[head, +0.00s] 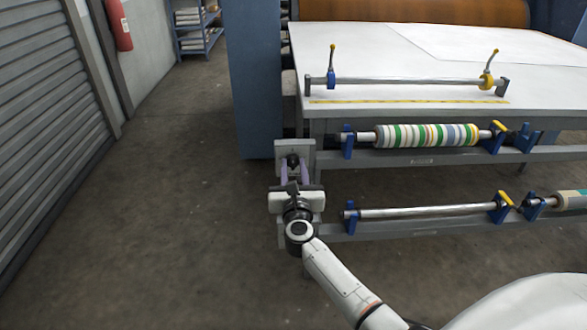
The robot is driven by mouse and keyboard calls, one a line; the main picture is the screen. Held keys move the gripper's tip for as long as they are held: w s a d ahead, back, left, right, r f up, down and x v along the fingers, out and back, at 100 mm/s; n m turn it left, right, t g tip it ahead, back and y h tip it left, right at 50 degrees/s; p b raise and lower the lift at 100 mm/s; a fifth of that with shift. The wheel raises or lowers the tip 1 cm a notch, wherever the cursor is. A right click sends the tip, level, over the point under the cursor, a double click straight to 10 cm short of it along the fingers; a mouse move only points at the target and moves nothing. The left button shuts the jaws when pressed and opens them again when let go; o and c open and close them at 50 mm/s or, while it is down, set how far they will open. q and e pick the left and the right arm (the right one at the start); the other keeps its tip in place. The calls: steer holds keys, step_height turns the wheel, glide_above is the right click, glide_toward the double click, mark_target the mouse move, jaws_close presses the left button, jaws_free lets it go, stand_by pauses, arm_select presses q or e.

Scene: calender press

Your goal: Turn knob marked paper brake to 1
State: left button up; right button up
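A small grey control panel (304,146) is fixed to the front left corner of the table frame. A dark round knob (293,160) shows on it; its label and setting are too small to read. My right gripper (294,168) is in front of the panel, its two purplish fingers spread apart, one on each side of the knob. I cannot tell whether the fingers touch the knob. The gripper body hides the lower part of the panel area. My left gripper is not in view.
The white press table (380,60) has a metal bar (410,82) on top. A striped roll (428,135) and a bare roller (425,211) sit in blue holders in front. A blue cabinet (256,80) stands left of the panel. The floor to the left is clear.

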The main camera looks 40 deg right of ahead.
jaws_close()
steer(key=shift+n, duration=0.3)
steer(key=n, duration=0.1)
steer(key=n+p, duration=0.1)
steer(key=n, duration=0.1)
steer(key=shift+a+n, duration=0.2)
steer(key=shift+n, duration=0.1)
steer(key=n+p, duration=0.1)
steer(key=n, duration=0.3)
steer(key=shift+w+a+f+n+p, duration=0.1)
steer(key=shift+w+f+n+p, duration=0.05)
steer(key=shift+n+p, duration=0.2)
steer(key=n+p, duration=0.1)
steer(key=n, duration=0.3)
steer(key=shift+a+f, duration=0.1)
steer(key=shift+f, duration=0.1)
steer(key=shift+f+n+p, duration=0.15)
steer(key=shift+n+p, duration=0.2)
steer(key=shift+n, duration=1.2)
